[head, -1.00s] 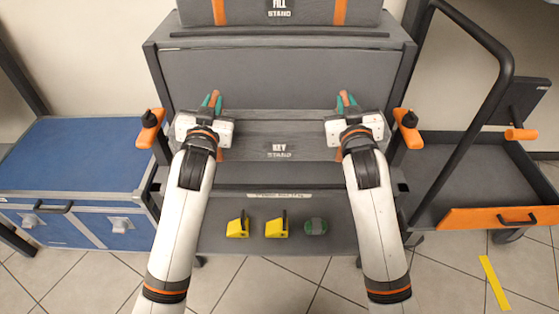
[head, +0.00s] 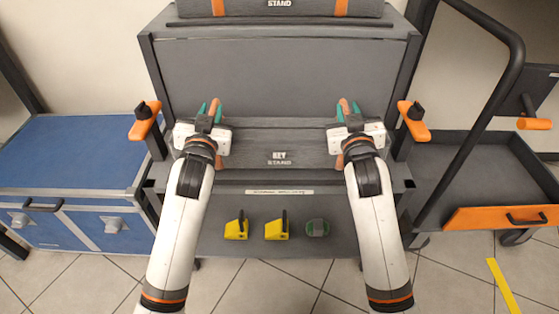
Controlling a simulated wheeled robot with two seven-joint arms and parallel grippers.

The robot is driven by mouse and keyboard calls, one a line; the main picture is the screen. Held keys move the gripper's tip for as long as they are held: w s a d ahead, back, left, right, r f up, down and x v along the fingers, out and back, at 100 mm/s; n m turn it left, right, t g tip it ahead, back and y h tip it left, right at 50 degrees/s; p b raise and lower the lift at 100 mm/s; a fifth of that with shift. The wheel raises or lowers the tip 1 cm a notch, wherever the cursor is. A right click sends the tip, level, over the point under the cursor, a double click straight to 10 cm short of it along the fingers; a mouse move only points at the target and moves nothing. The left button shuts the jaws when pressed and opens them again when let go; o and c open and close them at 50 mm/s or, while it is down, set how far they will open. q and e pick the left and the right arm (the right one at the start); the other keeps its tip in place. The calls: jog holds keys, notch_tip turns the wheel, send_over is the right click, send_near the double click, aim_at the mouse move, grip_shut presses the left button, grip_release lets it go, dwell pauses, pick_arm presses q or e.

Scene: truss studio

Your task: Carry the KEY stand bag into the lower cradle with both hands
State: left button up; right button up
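The KEY stand bag (head: 300,154) is a long dark grey bag with a "KEY STAND" label and an orange strap near each end. It lies level across the front of the rack, at the height of the lower cradle (head: 240,176). My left gripper (head: 210,112) is at its left strap and my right gripper (head: 348,112) at its right strap. Orange strap shows between or beside the teal fingertips, and both grippers look shut on it. The bag's underside is hidden, so I cannot tell whether it touches the cradle.
Another labelled bag (head: 280,8) lies on top of the rack. Orange levers (head: 145,121) (head: 413,122) flank the bag on the posts. A blue case (head: 75,150) stands left, a cart (head: 480,165) right.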

pick_arm(q)
jog(key=shift+o, duration=1.1)
pick_arm(e)
jog(key=shift+o, duration=1.2)
pick_arm(q)
jog(key=shift+d, duration=0.15)
pick_arm(e)
jog(key=shift+a, duration=0.1)
pick_arm(q)
jog(key=shift+s, duration=0.2)
pick_arm(e)
jog(key=shift+s+a, duration=0.1)
jog(key=shift+s, duration=0.05)
pick_arm(q)
jog(key=s, duration=1.1)
jog(key=shift+s, duration=0.3)
pick_arm(e)
jog(key=s, duration=1.2)
jog(key=shift+w, duration=0.1)
